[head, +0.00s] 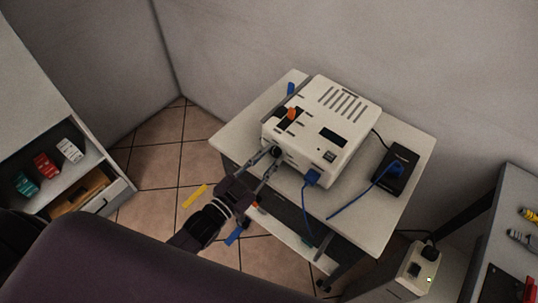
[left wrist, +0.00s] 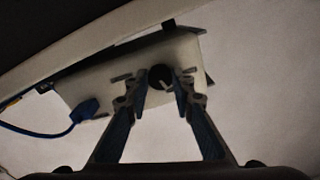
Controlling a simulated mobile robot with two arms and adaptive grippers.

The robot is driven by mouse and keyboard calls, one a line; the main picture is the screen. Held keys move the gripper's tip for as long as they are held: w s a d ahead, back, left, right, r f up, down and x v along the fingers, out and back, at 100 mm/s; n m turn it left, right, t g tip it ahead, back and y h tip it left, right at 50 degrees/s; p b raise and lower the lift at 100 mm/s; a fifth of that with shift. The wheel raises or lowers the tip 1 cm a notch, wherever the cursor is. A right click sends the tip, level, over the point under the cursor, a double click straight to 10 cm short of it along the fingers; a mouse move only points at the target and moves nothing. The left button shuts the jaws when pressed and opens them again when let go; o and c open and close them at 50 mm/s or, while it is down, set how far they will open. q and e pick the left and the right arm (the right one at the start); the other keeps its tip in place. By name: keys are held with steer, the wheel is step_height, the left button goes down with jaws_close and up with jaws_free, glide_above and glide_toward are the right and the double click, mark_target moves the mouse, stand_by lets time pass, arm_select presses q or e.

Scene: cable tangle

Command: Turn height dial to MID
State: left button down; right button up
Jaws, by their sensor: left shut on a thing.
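The white machine (head: 338,108) stands on a small white table (head: 375,213) in the head view. The black height dial (head: 277,152) is on its front face, low at the left. My left gripper (head: 274,158) reaches up to the dial from the lower left and is shut on it. In the left wrist view the dial (left wrist: 160,76) sits between the two fingertips of my gripper (left wrist: 160,88), with a pale pointer mark toward its lower right. The dial's labels are too small to read. My right gripper is not in view.
A blue plug (head: 312,177) with a cable is in the machine's front, right of the dial. A power box (head: 413,268) stands below right. A shelf unit (head: 40,130) stands left.

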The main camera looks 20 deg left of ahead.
arm_select(q)
steer(key=shift+f, duration=0.3)
steer(key=c, duration=1.7)
jaws_free()
steer(key=shift+a, duration=0.1)
steer(key=shift+o, duration=0.2)
steer(key=shift+s+r, duration=0.1)
steer(key=v, duration=1.1)
steer(key=shift+s+a, duration=0.15)
steer(key=shift+s, duration=0.25)
